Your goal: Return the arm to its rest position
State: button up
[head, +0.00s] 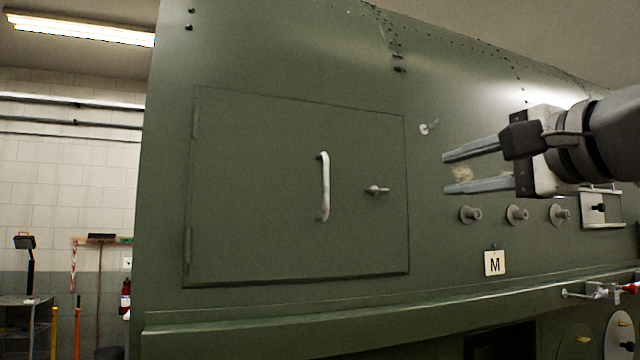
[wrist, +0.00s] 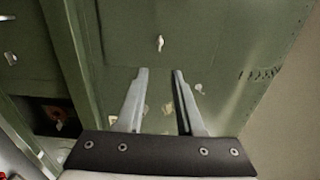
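My gripper (head: 475,169) is open and empty in the head view, in front of the green fuselage panel on the right side. Its two grey fingers point left, toward the square hatch (head: 260,240), with a clear gap between them. In the wrist view, my gripper (wrist: 160,72) also shows two fingers apart with nothing between them. My arm reaches in from the right edge of the head view. The hatch looks shut, with a pale vertical handle (head: 323,187) and a small latch (head: 376,190).
Several round knobs (head: 470,214) sit on the panel below my gripper. A placard marked M (head: 494,263) is lower down. A ledge (head: 300,320) runs along the bottom of the panel. A fire extinguisher (head: 125,297) and a shelf (head: 25,320) stand far left.

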jog(key=shift+s+d, duration=0.1)
jog(key=shift+s, duration=0.2)
jog(key=s+a+f+n+g+h, duration=0.1)
jog(key=a+f+n+g, duration=0.2)
jog(key=f, duration=0.9)
jog(key=a+f+n+g+h, duration=0.1)
jog(key=a+f+n+g, duration=0.25)
jog(key=f, duration=0.95)
jog(key=s+f+n+g+h, duration=0.1)
jog(key=s+f+n, duration=0.3)
jog(key=f, duration=0.6)
jog(key=s+f+n+g+h, duration=0.2)
jog(key=s+f+n+g, duration=0.2)
jog(key=f, duration=0.6)
jog(key=shift+s+d+f+h, duration=0.2)
jog(key=shift+s+d+h, duration=0.15)
jog(key=shift+s, duration=0.25)
